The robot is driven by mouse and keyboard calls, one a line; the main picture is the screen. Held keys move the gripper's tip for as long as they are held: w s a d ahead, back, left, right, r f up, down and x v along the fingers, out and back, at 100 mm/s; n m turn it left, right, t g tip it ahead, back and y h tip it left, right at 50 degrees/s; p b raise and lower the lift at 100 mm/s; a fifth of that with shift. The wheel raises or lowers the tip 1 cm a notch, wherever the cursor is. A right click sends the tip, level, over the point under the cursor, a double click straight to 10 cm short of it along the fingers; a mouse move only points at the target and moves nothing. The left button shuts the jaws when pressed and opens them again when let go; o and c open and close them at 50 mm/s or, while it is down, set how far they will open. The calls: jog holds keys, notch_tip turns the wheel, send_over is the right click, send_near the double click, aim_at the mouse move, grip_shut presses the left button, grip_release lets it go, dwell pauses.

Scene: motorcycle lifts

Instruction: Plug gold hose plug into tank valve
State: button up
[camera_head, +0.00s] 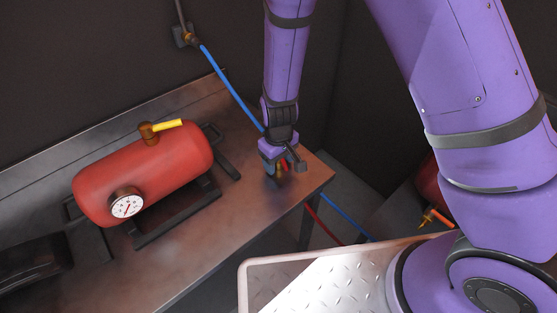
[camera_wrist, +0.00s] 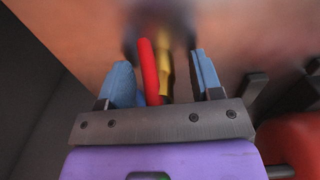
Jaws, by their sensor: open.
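The gold hose plug (camera_wrist: 166,75) shows in the wrist view between my gripper's (camera_wrist: 160,72) two blue fingers, beside a red hose (camera_wrist: 148,75). The fingers stand apart, with visible gaps to either side of the plug and hose. In the head view my gripper (camera_head: 275,164) points down close over the table's right end and mostly hides the plug. The red tank (camera_head: 150,172) lies on its side on a dark stand left of my gripper. The brass tank valve (camera_head: 148,134) with a yellow handle (camera_head: 167,125) is on its top.
The metal table (camera_head: 190,240) is clear in front of the tank. A blue hose (camera_head: 228,82) runs from a wall fitting (camera_head: 189,38) down behind my gripper. Another red tank (camera_head: 427,186) stands at the right, partly hidden by my arm. A dark object (camera_head: 35,262) lies at left.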

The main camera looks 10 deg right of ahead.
jog(key=shift+c, duration=0.4)
jog(key=c, duration=0.9)
jog(key=shift+r, duration=0.1)
jog(key=shift+r, duration=0.9)
jog(key=shift+s+r, duration=0.55)
jog(key=shift+r, duration=0.3)
jog(key=s, duration=0.5)
jog(key=s+r, duration=0.1)
jog(key=s, duration=0.9)
jog(key=shift+a+r, duration=0.15)
jog(key=shift+a, duration=0.2)
jog(key=shift+w, duration=0.15)
